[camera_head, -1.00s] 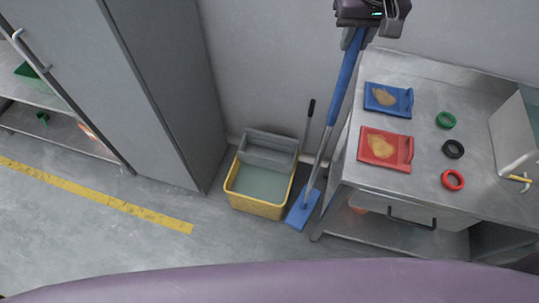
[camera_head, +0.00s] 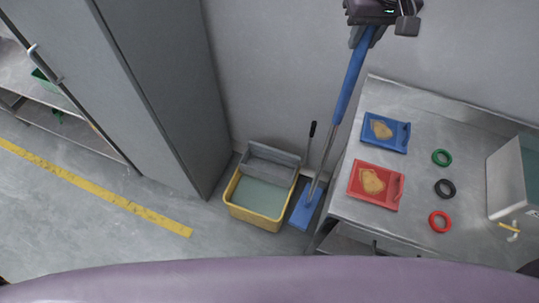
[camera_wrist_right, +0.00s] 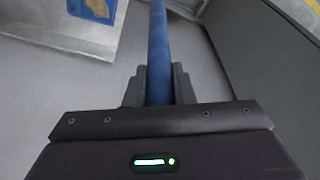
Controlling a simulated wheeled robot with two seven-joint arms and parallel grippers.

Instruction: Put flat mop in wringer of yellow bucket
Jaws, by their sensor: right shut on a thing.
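The flat mop (camera_head: 349,84) has a long blue and grey handle and a blue flat head (camera_head: 305,207). My right gripper (camera_head: 364,36) is shut on the upper blue part of the handle. The right wrist view shows the blue handle (camera_wrist_right: 159,45) between the fingers (camera_wrist_right: 158,85). The mop head is low, just right of the yellow bucket (camera_head: 256,219) and outside it. The bucket stands on the floor with a grey wringer (camera_head: 270,164) at its back and greyish-green water inside. My left gripper is not in view.
A steel table (camera_head: 425,230) at right carries a blue tray (camera_head: 386,132), a red tray (camera_head: 375,186), several rings and a bin (camera_head: 512,185). A tall grey cabinet (camera_head: 150,100) stands left of the bucket. A black-tipped handle (camera_head: 309,143) rises beside the wringer. Floor at left is clear.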

